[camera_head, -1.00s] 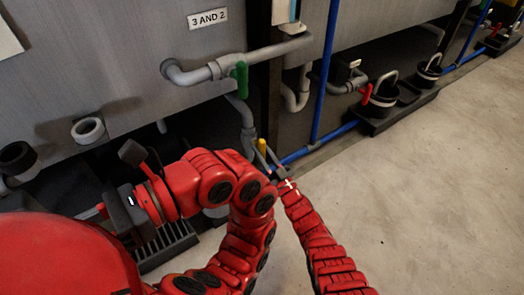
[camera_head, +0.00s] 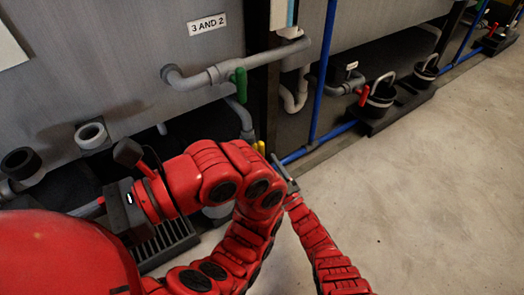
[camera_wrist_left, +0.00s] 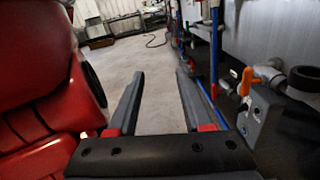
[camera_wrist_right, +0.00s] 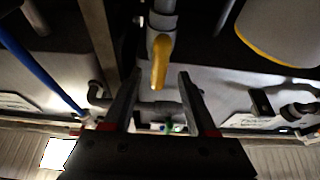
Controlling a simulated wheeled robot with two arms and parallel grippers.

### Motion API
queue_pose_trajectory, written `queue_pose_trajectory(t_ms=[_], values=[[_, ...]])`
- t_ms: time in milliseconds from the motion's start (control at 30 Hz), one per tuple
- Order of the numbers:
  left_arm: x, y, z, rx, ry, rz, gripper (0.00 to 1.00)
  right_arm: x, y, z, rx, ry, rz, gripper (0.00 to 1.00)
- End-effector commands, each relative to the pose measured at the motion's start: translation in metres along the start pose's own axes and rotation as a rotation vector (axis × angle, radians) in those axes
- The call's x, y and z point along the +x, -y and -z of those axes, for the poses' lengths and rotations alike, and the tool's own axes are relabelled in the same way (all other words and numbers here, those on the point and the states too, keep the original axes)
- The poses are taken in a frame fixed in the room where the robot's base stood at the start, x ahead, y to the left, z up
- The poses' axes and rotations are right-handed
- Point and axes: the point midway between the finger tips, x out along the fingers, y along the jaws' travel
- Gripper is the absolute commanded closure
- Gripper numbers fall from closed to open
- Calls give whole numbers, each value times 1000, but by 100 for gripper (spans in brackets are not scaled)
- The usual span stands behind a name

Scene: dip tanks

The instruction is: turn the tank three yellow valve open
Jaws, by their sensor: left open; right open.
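The yellow valve handle (camera_head: 261,148) sits low on grey pipework beside the dark post in the head view, partly hidden by my arms. In the right wrist view the yellow handle (camera_wrist_right: 160,62) hangs from a grey pipe, between and just beyond the fingertips. My right gripper (camera_wrist_right: 159,76) is open and empty around its line. In the head view my right gripper (camera_head: 279,168) is close to the handle; contact cannot be told. My left gripper (camera_wrist_left: 160,74) is open and empty, with bare floor ahead of it.
A green valve handle (camera_head: 240,85) is above, on the pipe under the "3 AND 2" sign (camera_head: 207,22). A blue pipe (camera_head: 324,75) and a red handle (camera_head: 363,96) are to the right. An orange handle (camera_wrist_left: 246,82) is right of my left gripper. Floor at right is clear.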

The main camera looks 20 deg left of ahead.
Motion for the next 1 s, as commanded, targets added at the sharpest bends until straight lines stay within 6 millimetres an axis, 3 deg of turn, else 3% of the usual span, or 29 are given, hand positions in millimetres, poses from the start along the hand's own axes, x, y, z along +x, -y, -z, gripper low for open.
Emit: queue_pose_trajectory(t_ms=[233, 433, 633, 1000], values=[[-30, -12, -40, 36, 192, -100, 50, -68, -1, 1, 1, 6, -4, 43], [-45, -17, -47, 58, 281, -161, 50, -108, 0, -1, 0, 4, -1, 43], [-48, -18, -48, 63, 298, -172, 50, -123, 0, 0, -1, 1, 0, 43], [-48, -18, -48, 63, 299, -173, 50, -125, 0, 0, -1, 1, 0, 43]])
